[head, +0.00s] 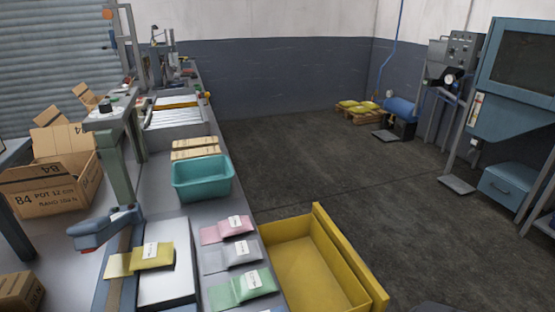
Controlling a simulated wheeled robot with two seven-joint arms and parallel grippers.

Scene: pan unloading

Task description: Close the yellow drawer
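The yellow drawer (350,262) is pulled out from the right side of the grey workbench (150,205), at the bottom middle of the head view. Its tall front panel faces right, toward the open floor. Its inside looks empty, and its near end is partly cut off by the picture's lower edge. Neither of my grippers can be made out in the head view.
On the bench are pink (227,229), grey (233,256) and green packets (242,288), a yellow packet (152,256) and a teal bin (203,179). A cardboard box (50,190) stands left. The dark floor (330,170) right of the drawer is clear. A blue machine (510,85) stands far right.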

